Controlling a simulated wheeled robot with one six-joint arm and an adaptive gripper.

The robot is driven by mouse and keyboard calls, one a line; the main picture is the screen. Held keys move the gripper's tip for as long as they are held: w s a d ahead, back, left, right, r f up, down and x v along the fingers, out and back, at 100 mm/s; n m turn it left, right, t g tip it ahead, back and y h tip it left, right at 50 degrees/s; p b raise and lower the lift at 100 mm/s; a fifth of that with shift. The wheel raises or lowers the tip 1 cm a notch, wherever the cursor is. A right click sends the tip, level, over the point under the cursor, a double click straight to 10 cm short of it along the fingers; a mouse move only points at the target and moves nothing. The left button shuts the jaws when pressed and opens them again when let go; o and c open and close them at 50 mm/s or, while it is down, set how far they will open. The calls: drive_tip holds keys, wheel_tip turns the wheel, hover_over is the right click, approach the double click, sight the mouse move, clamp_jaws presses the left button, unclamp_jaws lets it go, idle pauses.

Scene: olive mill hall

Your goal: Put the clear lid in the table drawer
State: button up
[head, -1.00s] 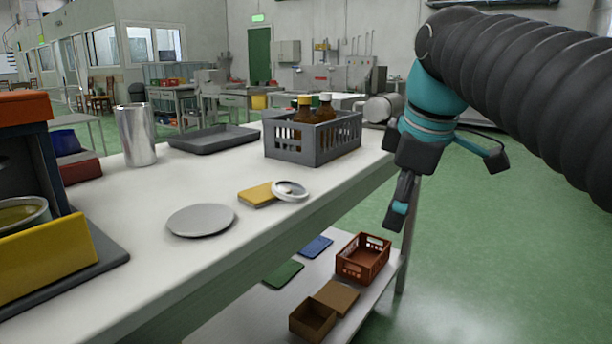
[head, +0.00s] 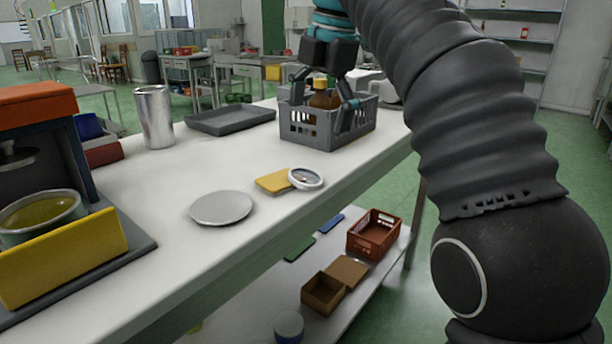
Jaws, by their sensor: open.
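A small round lid (head: 306,179) with a pale rim and a see-through-looking middle lies on the white table (head: 165,245), against a yellow block (head: 275,181). It looks slightly tilted; whether it rests on the block's edge I cannot tell. My gripper (head: 321,98) is open, high at the back of the table, over the grey crate (head: 318,132). Its fingers appear on either side of a brown bottle (head: 321,97) in the crate; contact cannot be told. My gripper is well behind the lid. No table drawer can be made out.
A grey disc (head: 221,208), grey tray (head: 230,119) and metal cylinder (head: 154,117) stand on the table. A press-like machine (head: 40,130) fills the left. The lower shelf (head: 345,309) holds a red crate (head: 375,233) and brown box (head: 323,293). Bare tabletop lies between disc and tray.

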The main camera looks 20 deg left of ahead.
drive_tip(key=b, duration=0.2)
hover_over(305, 176)
drive_tip(key=s+d, duration=0.1)
drive_tip(key=d, duration=0.1)
drive_tip(key=x, duration=0.6)
drive_tip(key=shift+s+d+f, duration=0.1)
drive_tip(key=shift+s+d, duration=0.25)
drive_tip(key=shift+s, duration=0.05)
drive_tip(key=shift+b+x, duration=0.9)
drive_tip(key=shift+x, duration=2)
drive_tip(key=shift+w+a, duration=0.15)
drive_tip(key=shift+a, duration=0.05)
drive_tip(key=c, duration=1.1)
drive_tip(key=shift+c, duration=0.2)
